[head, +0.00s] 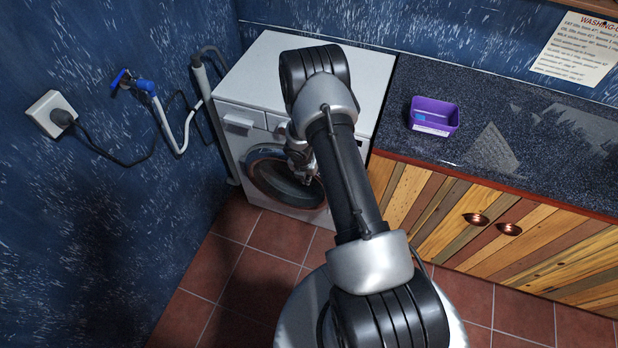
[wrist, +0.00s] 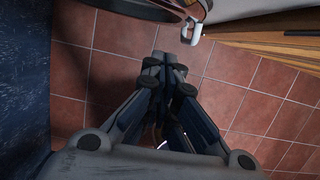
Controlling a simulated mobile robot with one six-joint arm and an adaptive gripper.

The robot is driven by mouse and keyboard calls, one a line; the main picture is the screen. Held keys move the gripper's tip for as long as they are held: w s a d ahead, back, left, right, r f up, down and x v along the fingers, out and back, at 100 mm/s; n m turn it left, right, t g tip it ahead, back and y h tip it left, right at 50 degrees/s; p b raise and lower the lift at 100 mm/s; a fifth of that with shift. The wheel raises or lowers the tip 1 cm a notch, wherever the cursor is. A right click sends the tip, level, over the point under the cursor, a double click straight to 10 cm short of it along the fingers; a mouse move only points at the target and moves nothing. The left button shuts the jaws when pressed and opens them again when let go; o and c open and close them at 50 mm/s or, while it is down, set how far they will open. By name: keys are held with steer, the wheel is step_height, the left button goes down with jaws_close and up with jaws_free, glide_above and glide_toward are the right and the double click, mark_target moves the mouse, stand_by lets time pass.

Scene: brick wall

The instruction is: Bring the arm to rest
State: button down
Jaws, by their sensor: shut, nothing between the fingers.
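My gripper (wrist: 165,68) points down over the red tiled floor in the wrist view. Its fingers are shut together and nothing is between them. In the head view my arm reaches forward from the bottom middle and bends above the washing machine (head: 262,75). My gripper hangs in front of the machine's round door (head: 270,178), mostly hidden behind my arm. I cannot tell from the head view how far the gripper is from the door. In the wrist view the door's rim (wrist: 130,8) shows at the top.
A dark counter (head: 560,150) with wooden cabinet doors (head: 440,215) stands to the right. A purple tub (head: 434,116) sits on it. A blue wall on the left has a socket (head: 52,113), a cable and a blue-handled tap (head: 135,83). Floor tiles (head: 240,285) are clear at lower left.

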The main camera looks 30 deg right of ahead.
steer(key=shift+r, duration=0.3)
steer(key=shift+a, duration=0.1)
steer(key=s+a+r+m+t+h, duration=0.15)
steer(key=r+m, duration=0.45)
steer(key=r, duration=1)
steer(key=s+a+r+m, duration=0.15)
steer(key=r+m, duration=0.45)
steer(key=r, duration=1)
steer(key=s+a+r+m+y, duration=0.1)
steer(key=s+a+r+m, duration=0.3)
steer(key=s, duration=0.4)
steer(key=s+a+r+m+t+y, duration=0.1)
steer(key=s+a+r+m, duration=0.4)
steer(key=s, duration=0.3)
steer(key=s+a+r+m+y, duration=0.1)
steer(key=s+a+r+m, duration=0.4)
steer(key=s, duration=0.3)
steer(key=shift+s+a+r+y, duration=0.15)
steer(key=shift+s+a+y, duration=0.25)
steer(key=shift+a, duration=0.15)
